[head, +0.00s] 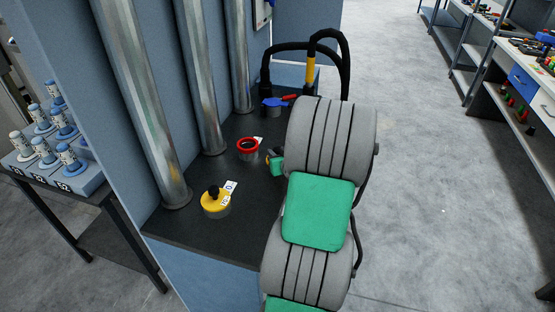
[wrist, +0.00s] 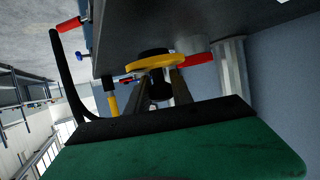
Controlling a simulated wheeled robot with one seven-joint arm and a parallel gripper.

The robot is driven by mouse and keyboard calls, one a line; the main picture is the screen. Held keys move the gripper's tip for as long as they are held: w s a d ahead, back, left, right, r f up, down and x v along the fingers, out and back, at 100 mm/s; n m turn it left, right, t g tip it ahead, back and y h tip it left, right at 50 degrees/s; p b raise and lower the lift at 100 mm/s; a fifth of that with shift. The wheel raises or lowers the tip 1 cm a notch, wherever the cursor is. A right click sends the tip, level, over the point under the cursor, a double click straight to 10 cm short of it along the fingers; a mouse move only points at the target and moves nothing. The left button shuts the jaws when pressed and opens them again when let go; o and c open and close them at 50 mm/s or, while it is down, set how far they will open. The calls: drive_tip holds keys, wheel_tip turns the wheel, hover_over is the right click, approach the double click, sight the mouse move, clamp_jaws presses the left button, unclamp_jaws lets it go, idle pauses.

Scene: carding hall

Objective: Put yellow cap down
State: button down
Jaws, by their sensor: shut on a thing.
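In the wrist view my gripper (wrist: 160,85) is shut on the dark knob of a yellow cap (wrist: 145,64). The cap is a round yellow disc with a black part on its far side. It is close to the dark bench top; I cannot tell whether it touches. Another yellow disc (head: 213,203) with a black knob and white tags sits on a short grey body on the bench, apart from my gripper.
The dark bench (head: 185,233) carries a red-rimmed container (head: 248,146) and a blue-topped container (head: 272,104). Steel pipes (head: 138,95) stand at its left, and black hoses (head: 330,38) at its far end. Free bench top shows between the yellow and red pieces. Open floor lies right.

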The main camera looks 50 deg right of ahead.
drive_tip(key=shift+f, duration=1.35)
drive_tip(key=shift+f, duration=0.25)
drive_tip(key=c, duration=1.1)
unclamp_jaws()
drive_tip(key=shift+r, duration=0.1)
drive_tip(key=shift+r, duration=0.15)
drive_tip(key=b+v, duration=0.2)
drive_tip(key=v, duration=1)
